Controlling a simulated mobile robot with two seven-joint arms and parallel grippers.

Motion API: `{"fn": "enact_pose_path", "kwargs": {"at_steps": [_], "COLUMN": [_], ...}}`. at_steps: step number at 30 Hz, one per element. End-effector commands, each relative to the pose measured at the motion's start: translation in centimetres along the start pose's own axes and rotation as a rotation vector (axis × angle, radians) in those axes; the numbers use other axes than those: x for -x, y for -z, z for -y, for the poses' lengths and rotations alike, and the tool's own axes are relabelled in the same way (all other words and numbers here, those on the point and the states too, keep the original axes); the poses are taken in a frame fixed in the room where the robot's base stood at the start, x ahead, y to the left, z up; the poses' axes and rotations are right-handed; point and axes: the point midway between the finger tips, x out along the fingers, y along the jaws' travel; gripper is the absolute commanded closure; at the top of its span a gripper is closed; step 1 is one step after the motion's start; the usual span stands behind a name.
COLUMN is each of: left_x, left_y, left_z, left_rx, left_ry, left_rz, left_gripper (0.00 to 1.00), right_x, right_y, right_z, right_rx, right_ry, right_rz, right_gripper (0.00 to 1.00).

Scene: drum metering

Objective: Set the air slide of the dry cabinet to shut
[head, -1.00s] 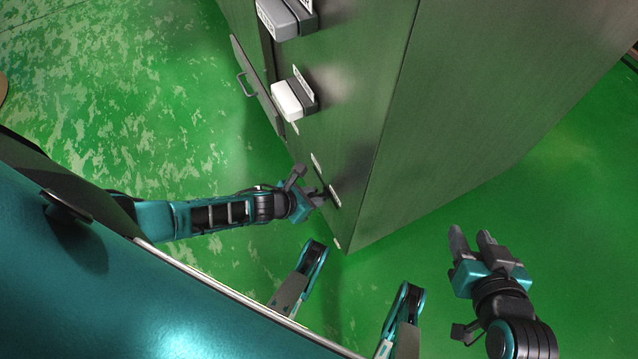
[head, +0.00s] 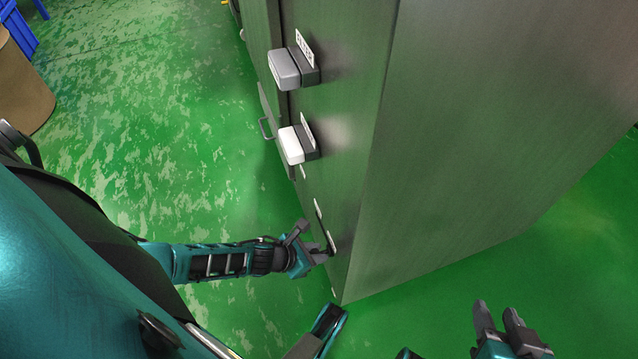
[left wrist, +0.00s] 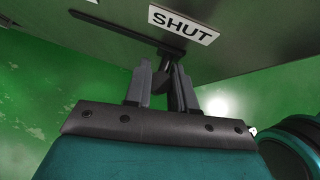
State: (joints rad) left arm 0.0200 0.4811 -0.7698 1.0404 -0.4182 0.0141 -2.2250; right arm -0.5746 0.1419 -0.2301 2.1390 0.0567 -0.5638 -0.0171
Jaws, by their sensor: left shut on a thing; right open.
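The dry cabinet (head: 345,120) is a tall grey metal box. Low on its narrow face is the air slide's dark slot (left wrist: 110,27), with a white SHUT label (left wrist: 183,23) beside one end. My left gripper (head: 322,256) is at that low part of the face. In the left wrist view its fingers (left wrist: 160,88) are closed around the dark slide knob (left wrist: 167,62), at the slot's end near the SHUT label. The fingers partly hide the knob. My right gripper (head: 502,322) is open and empty, right of the cabinet, apart from it.
Two boxy handles, one grey (head: 284,69) and one white (head: 291,145), stick out of the cabinet face above the slide. A panel with a handle (head: 267,128) stands out at its left. A brown drum (head: 22,88) is far left. Green floor (head: 185,120) lies open between.

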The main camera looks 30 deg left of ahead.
Motion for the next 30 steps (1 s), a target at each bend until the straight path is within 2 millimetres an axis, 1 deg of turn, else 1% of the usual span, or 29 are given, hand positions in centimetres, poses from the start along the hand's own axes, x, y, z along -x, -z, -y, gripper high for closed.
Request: {"fn": "enact_pose_path", "kwargs": {"at_steps": [1, 7, 8, 15, 23, 26, 30], "left_x": [-0.1, -0.1, 0.0, 0.0, 0.1, 0.4, 1.3], "left_y": [0.0, 0.0, 0.0, 0.0, 0.0, -0.2, -0.9], "left_z": [0.7, 0.9, 1.0, 0.8, 0.5, 0.3, -0.4], "left_rx": [0.006, 0.005, 0.005, 0.003, 0.001, 0.000, 0.000], "left_ry": [0.013, 0.017, 0.017, 0.015, 0.010, 0.008, 0.006], "left_rz": [0.003, 0.003, 0.004, 0.002, 0.001, 0.001, 0.001], "left_gripper": [1.00, 1.00, 0.75, 0.52, 0.51, 0.51, 0.51], "right_x": [0.0, 0.0, 0.0, 0.0, 0.0, 0.2, 0.7], "right_y": [0.0, 0.0, 0.0, 0.0, 0.0, 0.3, 1.1], "right_z": [0.0, 0.0, 0.0, 0.0, 0.1, 0.1, 0.0], "right_rx": [0.000, 0.000, 0.000, 0.000, -0.001, -0.001, -0.001], "right_ry": [0.000, 0.000, 0.000, 0.001, 0.001, 0.000, -0.003], "right_rz": [0.000, 0.001, 0.001, 0.002, 0.002, 0.002, -0.007], "right_gripper": [0.57, 0.57, 0.57, 0.57, 0.57, 0.57, 0.57]}}
